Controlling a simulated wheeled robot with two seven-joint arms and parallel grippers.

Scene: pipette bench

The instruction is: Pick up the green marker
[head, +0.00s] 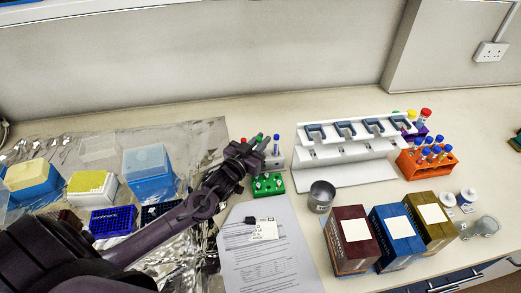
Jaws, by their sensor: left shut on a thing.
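The green marker (260,136) stands at the left gripper's jaws, its upper end showing at the back of the bench. My left gripper (252,146) reaches in from the left and is shut on the green marker. The gripper hides most of the marker's lower part, so I cannot tell whether it is clear of the grey holder (274,160). A red-topped marker (243,140) and a blue marker (277,140) show on either side. My right gripper is not in view.
A green tube rack (268,185) stands just in front of the holder. A white pipette stand (345,155), metal cup (321,195) and orange tube rack (425,163) are to the right. Foil with tip boxes (150,172) lies left. Printed paper (265,260) lies in front.

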